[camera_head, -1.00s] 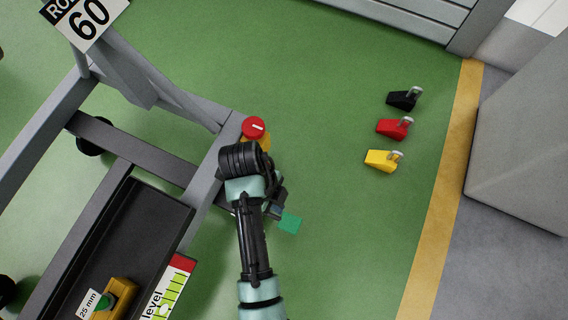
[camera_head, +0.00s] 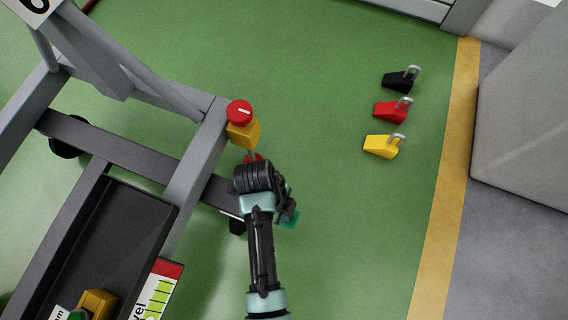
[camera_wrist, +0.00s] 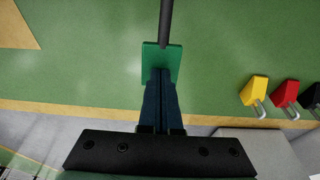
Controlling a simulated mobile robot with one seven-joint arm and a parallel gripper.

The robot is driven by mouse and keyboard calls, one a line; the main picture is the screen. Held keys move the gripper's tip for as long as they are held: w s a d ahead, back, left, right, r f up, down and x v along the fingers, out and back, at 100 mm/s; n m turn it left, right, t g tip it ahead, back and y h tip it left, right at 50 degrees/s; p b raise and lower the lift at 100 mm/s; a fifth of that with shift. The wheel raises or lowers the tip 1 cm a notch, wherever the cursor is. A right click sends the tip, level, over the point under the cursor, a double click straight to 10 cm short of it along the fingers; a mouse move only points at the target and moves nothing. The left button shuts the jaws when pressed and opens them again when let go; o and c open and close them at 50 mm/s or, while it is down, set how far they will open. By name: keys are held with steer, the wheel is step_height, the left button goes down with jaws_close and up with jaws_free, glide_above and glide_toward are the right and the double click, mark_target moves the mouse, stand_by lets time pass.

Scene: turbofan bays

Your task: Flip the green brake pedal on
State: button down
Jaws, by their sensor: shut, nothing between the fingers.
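The green brake pedal (camera_wrist: 161,57) is a flat green plate on a dark rod. In the wrist view it lies at the tips of my gripper (camera_wrist: 160,78), whose two dark blue fingers are together and empty. The fingertips overlap the near part of the plate; I cannot tell whether they touch it. In the head view the green pedal (camera_head: 290,219) shows partly beside my gripper (camera_head: 287,213), below the cart's corner. My wrist hides part of the pedal and its mount.
A grey cart frame (camera_head: 195,160) stands at left, with a red knob (camera_head: 239,112) on a yellow block at its corner. Black (camera_head: 398,80), red (camera_head: 390,112) and yellow (camera_head: 380,146) chocks stand on the floor at right. The green floor between is clear.

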mark_target(295, 220)
steer(key=shift+d+p, duration=0.1)
steer(key=shift+p, duration=0.2)
steer(key=shift+s+d+y+p, duration=0.1)
steer(key=shift+y+p, duration=0.2)
steer(key=shift+s+d+f+y+p, duration=0.1)
steer(key=shift+d+f+y+p, duration=0.15)
steer(key=shift+f+y+p, duration=0.35)
steer(key=shift+s+d+f+t+y+p, duration=0.1)
steer(key=shift+d+f+t+y+p, duration=0.25)
steer(key=shift+y+p, duration=0.35)
steer(key=shift+f+t+y+p, duration=0.5)
steer(key=shift+f+y, duration=0.4)
steer(key=shift+f, duration=0.25)
steer(key=shift+d+f, duration=0.1)
steer(key=shift+f, duration=0.5)
steer(key=p+v, duration=1.1)
steer(key=v, duration=0.3)
steer(key=shift+d+p, duration=0.3)
steer(key=shift+d, duration=0.1)
